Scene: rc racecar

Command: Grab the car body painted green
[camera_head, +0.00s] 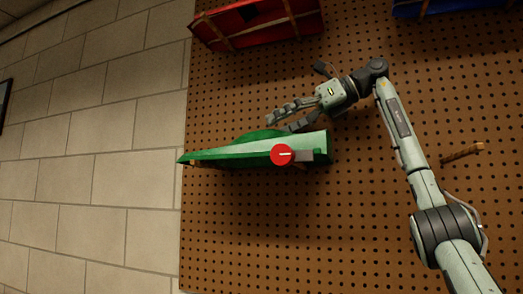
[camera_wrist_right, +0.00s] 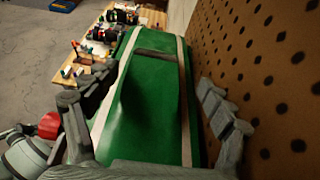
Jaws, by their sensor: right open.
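The green car body (camera_head: 235,153) has white stripes and is in front of the brown pegboard in the head view. My right gripper (camera_head: 292,114) is open at its upper right edge. In the right wrist view, the green car body (camera_wrist_right: 150,95) fills the middle, between the two spread fingers of my right gripper (camera_wrist_right: 150,90). One finger is on its left side, the other on the pegboard side. I cannot tell whether either finger touches it. A red disc (camera_head: 282,155) covers part of the body in the head view. My left gripper is not in view.
The pegboard (camera_head: 300,230) is close behind the body. A red car body (camera_head: 255,24) and a blue one (camera_head: 450,6) are along the top of the head view. A bare wooden peg (camera_head: 462,152) sticks out at right. A cluttered wooden table (camera_wrist_right: 88,62) shows in the wrist view.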

